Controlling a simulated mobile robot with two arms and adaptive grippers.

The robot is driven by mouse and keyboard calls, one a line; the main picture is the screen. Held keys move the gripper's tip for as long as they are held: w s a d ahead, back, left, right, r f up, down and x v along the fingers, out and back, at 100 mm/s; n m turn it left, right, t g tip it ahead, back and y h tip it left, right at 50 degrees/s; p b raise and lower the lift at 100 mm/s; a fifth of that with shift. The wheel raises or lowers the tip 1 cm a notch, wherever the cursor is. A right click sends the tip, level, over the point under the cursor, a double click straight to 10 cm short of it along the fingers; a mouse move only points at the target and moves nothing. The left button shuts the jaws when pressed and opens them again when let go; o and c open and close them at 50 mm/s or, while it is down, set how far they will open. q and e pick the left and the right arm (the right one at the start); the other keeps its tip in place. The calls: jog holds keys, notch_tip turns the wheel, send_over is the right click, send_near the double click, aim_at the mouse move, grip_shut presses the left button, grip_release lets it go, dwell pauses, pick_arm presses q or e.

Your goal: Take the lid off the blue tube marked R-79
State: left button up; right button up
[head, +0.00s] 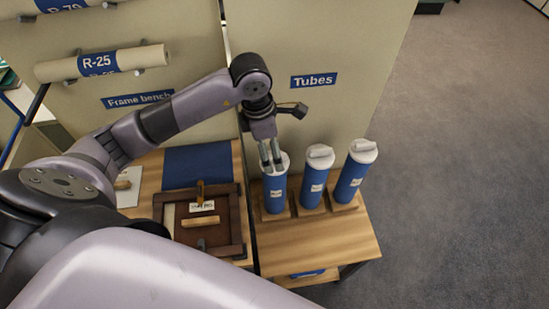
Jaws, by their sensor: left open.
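Three blue tubes with white lids stand upright in wooden holders on a small wooden table below the "Tubes" sign. They are the left tube (275,193), the middle tube (312,187) and the right tube (350,182). Each has a small white label too small to read, so I cannot tell which is R-79. My left gripper (271,166) is open, pointing down at the left tube's white lid (284,162) and partly hiding it. I cannot tell whether the fingers touch the lid. The middle lid (320,155) and right lid (363,150) are on their tubes. My right gripper is not in view.
A bench on the left holds a dark wooden frame (240,232) and a blue mat (198,166). Rolled tubes, one marked R-25 (98,64), rest on wall pegs. The table front (320,245) is clear, with open grey floor (455,160) at right.

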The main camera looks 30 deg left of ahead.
pick_arm(q)
jog(key=shift+w+d+f+p, duration=0.1)
jog(key=shift+f+p, duration=0.2)
jog(key=f, duration=0.1)
jog(key=f+p, duration=0.1)
jog(key=f, duration=0.1)
jog(key=shift+w+d+f+p, duration=0.2)
jog(key=shift+w+f+p, duration=0.1)
jog(key=shift+w, duration=0.05)
jog(key=shift+f, duration=0.45)
jog(key=shift+w, duration=0.1)
jog(key=c, duration=1)
jog(key=shift+r, duration=0.1)
